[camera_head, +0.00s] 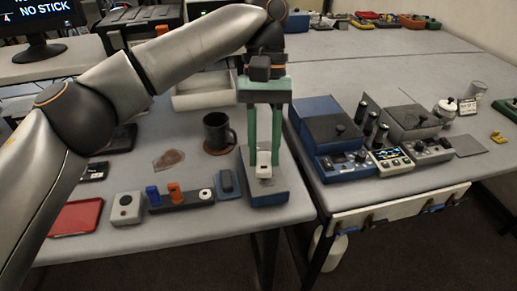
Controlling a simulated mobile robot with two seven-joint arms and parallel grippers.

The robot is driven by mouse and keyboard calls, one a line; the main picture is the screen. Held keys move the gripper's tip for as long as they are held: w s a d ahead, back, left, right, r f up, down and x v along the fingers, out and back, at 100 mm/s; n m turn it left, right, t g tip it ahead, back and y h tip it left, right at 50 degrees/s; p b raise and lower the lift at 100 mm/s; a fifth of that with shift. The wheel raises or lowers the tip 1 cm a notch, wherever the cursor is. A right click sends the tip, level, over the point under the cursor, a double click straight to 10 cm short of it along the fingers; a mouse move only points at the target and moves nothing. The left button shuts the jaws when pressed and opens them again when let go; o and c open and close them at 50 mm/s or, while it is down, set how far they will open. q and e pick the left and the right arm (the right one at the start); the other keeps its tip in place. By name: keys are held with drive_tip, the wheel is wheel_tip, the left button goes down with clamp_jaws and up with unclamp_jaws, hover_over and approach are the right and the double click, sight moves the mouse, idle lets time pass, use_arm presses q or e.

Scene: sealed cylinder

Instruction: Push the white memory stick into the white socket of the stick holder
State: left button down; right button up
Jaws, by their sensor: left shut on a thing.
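My left gripper (264,161) points down with two green fingers. It is shut on the white memory stick (264,170), a small pale piece between the fingertips, over a blue block with a grey top (268,198). I cannot tell whether the stick touches that block. The dark stick holder (182,204) lies to the left on the table. It carries a blue stick (153,195), an orange stick (175,191) and a white round socket (206,194) at its right end. My right gripper is not in view.
A dark mug (216,131) stands on a brown coaster just left of the gripper. A grey box with a button (126,208) and a red tray (76,217) lie left of the holder. A small blue item (229,184) sits between holder and blue block. The monitor (41,21) reads "NO STICK".

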use_arm(q)
drive_tip(key=shift+s+a+f+m+y, duration=0.1)
drive_tip(key=shift+a+f+m+y, duration=0.2)
drive_tip(key=shift+m, duration=0.25)
drive_tip(key=shift+s+a+f+m+y, duration=0.1)
drive_tip(key=shift+f+m+y, duration=0.1)
drive_tip(key=shift+f+m, duration=0.25)
drive_tip(key=s+a+f+m+t+y, duration=0.1)
drive_tip(key=a+f+m+t, duration=0.1)
drive_tip(key=m, duration=0.5)
drive_tip(key=s+a+f+m+t+y, duration=0.1)
drive_tip(key=a+f+m+t+y, duration=0.1)
drive_tip(key=f+m, duration=0.3)
drive_tip(key=shift+s+a+f+m+y, duration=0.2)
drive_tip(key=shift+f+m+y, duration=0.1)
drive_tip(key=shift+m, duration=1.3)
drive_tip(key=s+a+f+n+g+h, duration=0.1)
drive_tip(key=a+f+n+g+h, duration=0.1)
drive_tip(key=a+n, duration=0.5)
drive_tip(key=s+a+f+n+g+h, duration=0.2)
drive_tip(key=a+n, duration=0.5)
drive_tip(key=n, duration=0.3)
drive_tip(key=shift+a+f+h, duration=0.25)
drive_tip(key=shift+a+h, duration=0.05)
